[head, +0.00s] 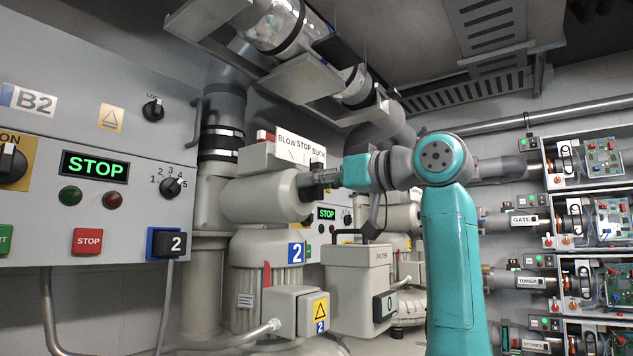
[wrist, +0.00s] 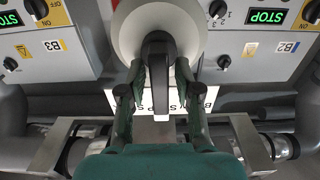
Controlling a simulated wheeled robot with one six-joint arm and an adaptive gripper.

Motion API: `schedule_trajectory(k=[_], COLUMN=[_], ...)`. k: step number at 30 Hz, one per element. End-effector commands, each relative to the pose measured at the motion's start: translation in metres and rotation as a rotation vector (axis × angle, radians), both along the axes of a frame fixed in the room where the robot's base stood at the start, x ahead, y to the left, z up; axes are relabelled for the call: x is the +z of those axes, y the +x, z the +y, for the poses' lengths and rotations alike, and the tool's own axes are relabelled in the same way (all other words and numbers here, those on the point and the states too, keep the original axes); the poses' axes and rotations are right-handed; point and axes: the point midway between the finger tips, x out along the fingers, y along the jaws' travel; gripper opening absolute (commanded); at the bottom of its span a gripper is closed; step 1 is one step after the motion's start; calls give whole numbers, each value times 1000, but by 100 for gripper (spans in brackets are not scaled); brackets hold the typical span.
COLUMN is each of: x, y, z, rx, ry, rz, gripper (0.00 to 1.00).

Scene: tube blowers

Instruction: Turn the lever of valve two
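Valve two's housing (head: 262,197) is a pale grey rounded body above a drum labelled 2, with a BLOW STOP SUCK sign behind it. In the wrist view its round face (wrist: 130,30) shows with a dark lever (wrist: 159,75) across it, pointing down in the picture. My gripper (wrist: 159,72) has one finger on each side of the lever, with a narrow pale gap visible beside it; firm contact is not visible. In the head view my gripper (head: 312,181) reaches the housing's right end and hides the lever there.
The B2 panel (head: 60,220) with a green STOP display and knobs stands at the left. Overhead pipes and brackets (head: 310,75) hang close above. Racks of gate units (head: 595,225) line the right wall. A filter box (head: 357,270) stands below my arm.

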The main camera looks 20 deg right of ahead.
Motion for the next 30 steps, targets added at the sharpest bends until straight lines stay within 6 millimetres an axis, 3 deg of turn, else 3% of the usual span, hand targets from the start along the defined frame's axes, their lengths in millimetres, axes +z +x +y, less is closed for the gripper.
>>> schedule_trajectory(k=[1, 3, 16, 30], x=[0, 0, 0, -3], y=[0, 0, -1, -6], z=[0, 0, 1, 8], rx=[0, 0, 0, 1], ry=[0, 0, -55, -349], rz=[0, 0, -39, -252], gripper=[14, 0, 0, 0])
